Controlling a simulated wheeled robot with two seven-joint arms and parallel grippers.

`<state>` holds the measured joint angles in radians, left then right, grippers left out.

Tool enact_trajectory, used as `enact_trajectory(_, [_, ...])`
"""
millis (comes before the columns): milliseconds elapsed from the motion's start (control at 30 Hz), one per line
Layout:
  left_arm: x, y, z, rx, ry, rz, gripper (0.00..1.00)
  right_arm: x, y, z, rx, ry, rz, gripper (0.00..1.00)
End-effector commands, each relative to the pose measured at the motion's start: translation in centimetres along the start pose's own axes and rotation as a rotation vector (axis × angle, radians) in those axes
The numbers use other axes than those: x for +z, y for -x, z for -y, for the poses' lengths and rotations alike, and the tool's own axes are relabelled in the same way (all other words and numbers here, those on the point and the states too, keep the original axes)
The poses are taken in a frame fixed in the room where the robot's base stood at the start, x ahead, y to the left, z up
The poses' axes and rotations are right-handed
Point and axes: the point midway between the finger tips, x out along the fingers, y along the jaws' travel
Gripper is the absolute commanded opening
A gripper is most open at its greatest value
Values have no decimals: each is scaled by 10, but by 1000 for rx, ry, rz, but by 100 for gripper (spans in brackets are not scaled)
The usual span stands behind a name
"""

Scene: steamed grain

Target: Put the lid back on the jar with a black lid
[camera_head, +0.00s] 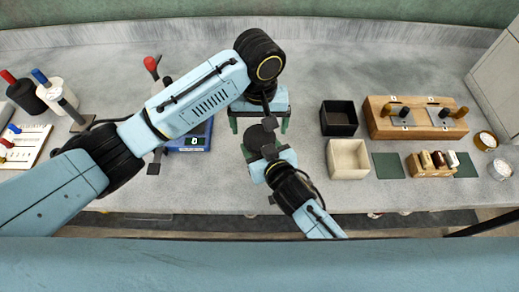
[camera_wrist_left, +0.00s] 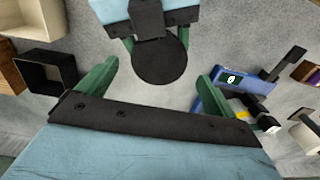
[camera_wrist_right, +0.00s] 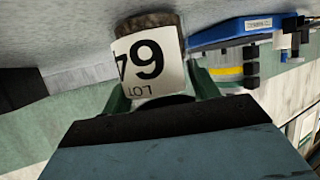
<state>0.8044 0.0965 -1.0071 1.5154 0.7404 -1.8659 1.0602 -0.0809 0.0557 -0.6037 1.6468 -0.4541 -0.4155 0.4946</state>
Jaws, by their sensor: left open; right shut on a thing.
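The jar (camera_wrist_right: 150,62) has a white label reading 64 and LOT, upside down in the right wrist view, with a brown grainy band at its far end. My right gripper (camera_wrist_right: 163,92) is shut on the jar, its green fingers on either side. A round black lid (camera_wrist_left: 160,57) shows from above in the left wrist view and in the head view (camera_head: 260,133), at the jar's top; I cannot tell whether it is fully seated. My left gripper (camera_wrist_left: 152,82) is open, its green fingers apart on either side of the lid, facing my right gripper.
A blue scale (camera_head: 195,138) sits left of the grippers, partly under my left arm. A black open box (camera_head: 338,118) and a cream box (camera_head: 347,158) stand to the right, with a wooden rack (camera_head: 380,122) beyond. Several small items crowd the far left. The counter behind is clear.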

Motion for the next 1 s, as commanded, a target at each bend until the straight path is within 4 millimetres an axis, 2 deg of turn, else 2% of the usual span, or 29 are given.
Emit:
enact_trajectory(100, [0, -18, 1, -3, 1, 1, 92, 0, 0, 0, 1, 0, 1, 0])
enact_trajectory(300, [0, -35, 0, -1, 1, -1, 92, 0, 0, 0, 0, 0, 1, 0])
enact_trajectory(633, [0, -37, 0, -1, 0, -1, 92, 0, 0, 0, 0, 0, 1, 0])
enact_trajectory(1000, [0, -37, 0, -1, 0, -1, 45, 0, 0, 0, 1, 0, 1, 0])
